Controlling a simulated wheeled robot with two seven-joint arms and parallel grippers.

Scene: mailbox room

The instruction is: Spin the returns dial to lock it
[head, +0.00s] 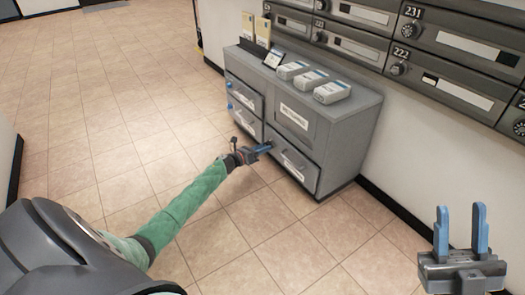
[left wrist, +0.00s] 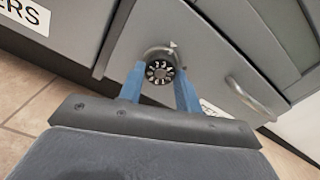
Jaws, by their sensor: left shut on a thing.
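The dial (left wrist: 160,71) is a round dark knob with white numbers on a grey drawer front, seen in the left wrist view. My left gripper (left wrist: 159,78) is shut on it, with one blue finger on each side. In the head view the left gripper (head: 266,147) reaches the lower drawer (head: 301,171) of the grey cabinet and hides the dial. A small pale pointer shows just above the dial. My right gripper (head: 461,210) is open and empty at the lower right, away from the cabinet.
The grey cabinet (head: 345,125) carries several white boxes (head: 331,92) and a small display (head: 274,59). Drawers with handles and blue knobs (head: 230,85) are on its left part. Grey mailboxes (head: 458,45) line the wall above. The tiled floor (head: 110,85) is clear.

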